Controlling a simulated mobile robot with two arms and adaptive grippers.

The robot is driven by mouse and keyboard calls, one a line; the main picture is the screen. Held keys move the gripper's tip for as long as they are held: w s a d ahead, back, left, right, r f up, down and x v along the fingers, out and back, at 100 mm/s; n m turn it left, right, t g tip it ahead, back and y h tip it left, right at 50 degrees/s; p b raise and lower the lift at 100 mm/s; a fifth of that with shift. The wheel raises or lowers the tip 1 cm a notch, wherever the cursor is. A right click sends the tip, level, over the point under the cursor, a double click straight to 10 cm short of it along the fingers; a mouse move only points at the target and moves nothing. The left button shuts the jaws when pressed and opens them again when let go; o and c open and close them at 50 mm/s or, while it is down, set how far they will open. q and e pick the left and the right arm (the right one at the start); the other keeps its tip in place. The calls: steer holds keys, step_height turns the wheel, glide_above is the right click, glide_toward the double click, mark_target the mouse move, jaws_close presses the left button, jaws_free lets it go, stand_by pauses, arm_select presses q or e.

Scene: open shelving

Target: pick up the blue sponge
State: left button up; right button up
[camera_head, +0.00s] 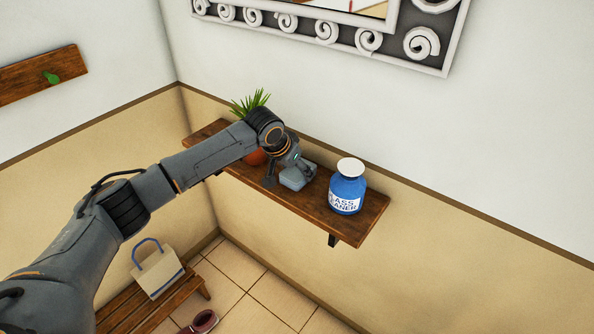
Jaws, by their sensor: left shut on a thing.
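The blue sponge (297,177) is a pale grey-blue block at the middle of the wooden wall shelf (357,228). My left arm reaches in from the left across the picture. My left gripper (284,174) is over the shelf and shut on the sponge. One finger shows on the sponge's left side; the wrist hides part of the grip. I cannot tell whether the sponge touches the shelf board. My right gripper is not in view.
A blue glass cleaner jar (347,190) with a white lid stands right of the sponge. A potted plant (250,103) is behind my arm at the shelf's left. A framed mirror (420,42) hangs above. Below are a bench (135,306) and bag (158,271).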

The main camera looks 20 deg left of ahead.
arm_select(q)
steer(key=shift+r+b, duration=0.3)
steer(key=shift+r, duration=0.35)
steer(key=s+a+r+b, duration=0.2)
steer(key=s+r+b, duration=0.1)
steer(key=s+r, duration=0.8)
steer(key=s, duration=0.3)
steer(key=shift+r, duration=0.3)
steer(key=shift+w, duration=0.1)
